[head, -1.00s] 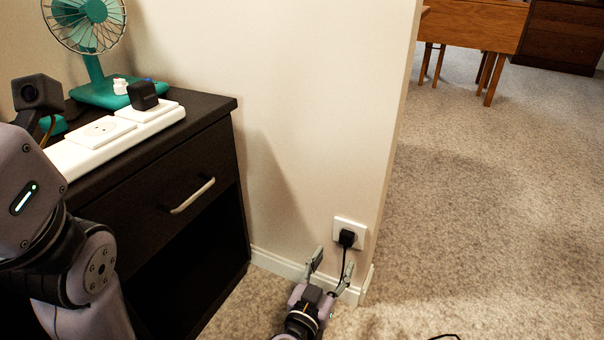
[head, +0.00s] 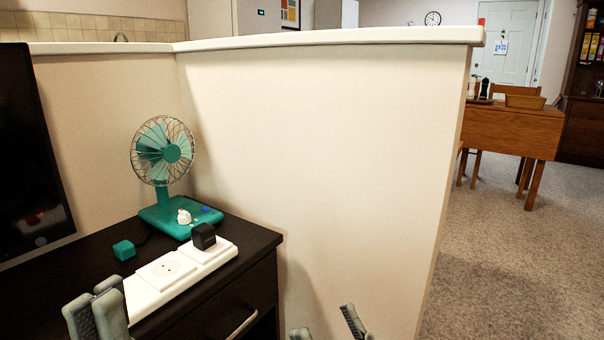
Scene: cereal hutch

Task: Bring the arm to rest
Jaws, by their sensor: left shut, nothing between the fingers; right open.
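My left gripper (head: 96,306) shows at the bottom left of the head view, in front of the dark cabinet. Its grey fingers are shut with nothing between them. My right gripper (head: 326,326) shows at the bottom middle, in front of the cream half wall (head: 330,170). Its fingertips are apart and the gap between them is empty. Only the finger ends of both grippers are in the picture; most of both arms is out of view.
On the dark cabinet (head: 85,262) stand a teal fan (head: 165,165), a white power strip (head: 150,293) with a black plug (head: 203,236), and a teal block (head: 124,250). A dark screen (head: 30,160) stands at left. Open carpet (head: 500,260) lies right of the wall.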

